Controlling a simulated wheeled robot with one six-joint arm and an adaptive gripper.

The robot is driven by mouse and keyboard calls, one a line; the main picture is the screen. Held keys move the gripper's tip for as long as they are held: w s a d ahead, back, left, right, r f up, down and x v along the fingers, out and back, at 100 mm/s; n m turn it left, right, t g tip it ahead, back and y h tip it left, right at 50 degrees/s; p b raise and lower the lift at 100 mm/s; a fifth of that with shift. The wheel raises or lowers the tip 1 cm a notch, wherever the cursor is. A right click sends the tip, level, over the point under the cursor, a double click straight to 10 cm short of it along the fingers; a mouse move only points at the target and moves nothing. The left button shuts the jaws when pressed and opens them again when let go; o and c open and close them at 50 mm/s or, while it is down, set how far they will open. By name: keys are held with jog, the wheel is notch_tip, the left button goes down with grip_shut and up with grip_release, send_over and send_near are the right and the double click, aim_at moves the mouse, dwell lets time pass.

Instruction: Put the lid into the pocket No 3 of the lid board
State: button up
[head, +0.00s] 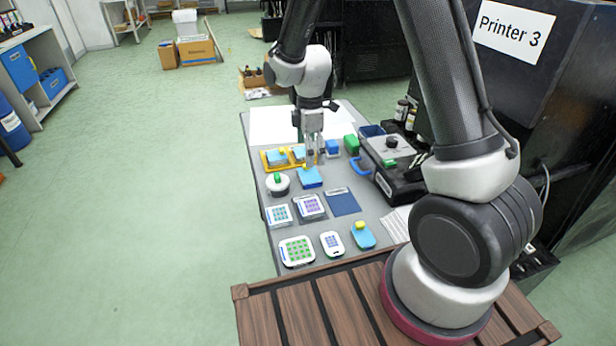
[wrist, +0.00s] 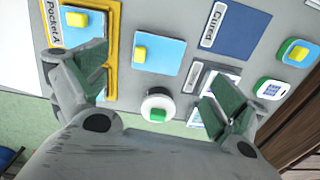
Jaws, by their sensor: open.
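The yellow-rimmed board (head: 266,165) lies at the far left of the table and bears blue square pieces with yellow knobs.
A dark blue mat (head: 343,203), labelled "Cured" in the wrist view (wrist: 236,30), lies nearer me. Several small trays (head: 297,251) fill the table's near part. A black machine (head: 396,180) stands at the right. A white sheet (head: 270,125) covers the far end.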

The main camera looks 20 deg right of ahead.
aim_at(309, 174)
jog(key=shift+w+f+n, duration=0.1)
jog(key=shift+f+n, duration=0.05)
jog(key=shift+n, duration=0.35)
notch_tip(309, 174, down, 8)
jog(key=shift+a+r, duration=0.1)
jog(key=shift+r, duration=0.1)
jog(key=shift+c, duration=0.2)
jog(key=c, duration=1.1)
jog(key=shift+c, duration=0.2)
